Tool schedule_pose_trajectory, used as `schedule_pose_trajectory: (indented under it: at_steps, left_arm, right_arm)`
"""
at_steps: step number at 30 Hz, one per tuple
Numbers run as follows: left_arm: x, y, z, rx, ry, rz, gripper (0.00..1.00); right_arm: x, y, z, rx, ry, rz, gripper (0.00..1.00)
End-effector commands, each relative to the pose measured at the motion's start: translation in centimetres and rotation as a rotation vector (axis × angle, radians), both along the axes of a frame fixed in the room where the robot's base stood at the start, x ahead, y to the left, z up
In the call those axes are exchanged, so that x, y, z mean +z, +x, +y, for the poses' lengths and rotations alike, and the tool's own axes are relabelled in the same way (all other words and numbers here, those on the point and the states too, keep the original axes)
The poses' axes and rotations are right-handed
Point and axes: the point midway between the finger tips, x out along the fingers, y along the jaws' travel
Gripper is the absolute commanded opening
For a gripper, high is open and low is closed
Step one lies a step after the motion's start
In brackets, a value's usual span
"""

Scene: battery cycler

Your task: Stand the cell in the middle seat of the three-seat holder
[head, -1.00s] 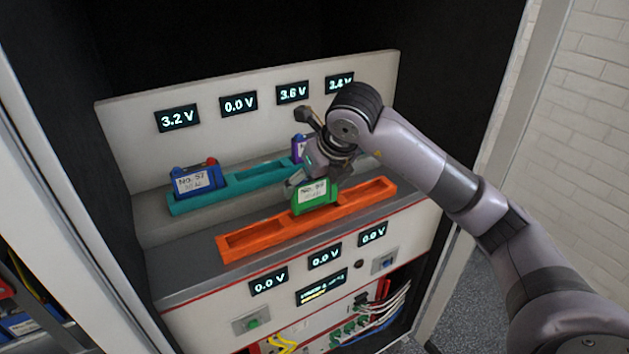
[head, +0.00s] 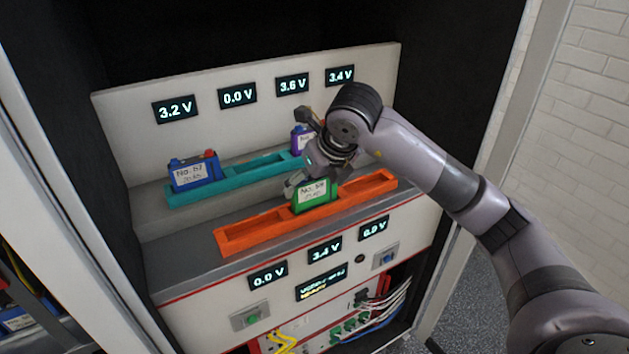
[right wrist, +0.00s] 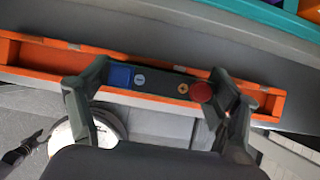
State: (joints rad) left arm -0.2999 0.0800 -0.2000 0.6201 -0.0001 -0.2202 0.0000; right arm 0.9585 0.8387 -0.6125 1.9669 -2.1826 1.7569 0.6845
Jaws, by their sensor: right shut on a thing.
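The green cell (head: 315,198), with a white label, stands upright in the middle seat of the orange three-seat holder (head: 262,238). The display (head: 324,250) below that seat reads 3.4 V. My right gripper (head: 311,180) is over the cell and shut on it. In the right wrist view the cell's dark top (right wrist: 160,82) shows a blue and a red terminal, with a finger at each end. The holder's left and right seats are empty. The cell's foot is hidden inside the holder. My left gripper is not in view.
Behind, a teal holder (head: 235,179) carries a blue cell (head: 194,173) at left and a purple cell (head: 298,141), partly hidden by my gripper. An upright panel (head: 207,106) with displays stands behind it. Cabinet walls close in both sides.

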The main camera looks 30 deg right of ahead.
Motion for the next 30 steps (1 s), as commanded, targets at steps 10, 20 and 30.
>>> schedule_pose_trajectory:
  at_steps: [10,20,30]
  left_arm:
    - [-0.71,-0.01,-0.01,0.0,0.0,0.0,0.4]
    - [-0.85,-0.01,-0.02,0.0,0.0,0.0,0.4]
    - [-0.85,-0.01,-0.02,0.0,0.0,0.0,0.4]
  right_arm:
    - [-0.7,0.03,-0.01,0.0,0.0,-0.003,0.41]
    - [-0.87,0.03,-0.01,0.0,0.0,-0.003,0.41]
    - [-0.87,0.03,-0.01,0.0,0.0,-0.002,0.87]
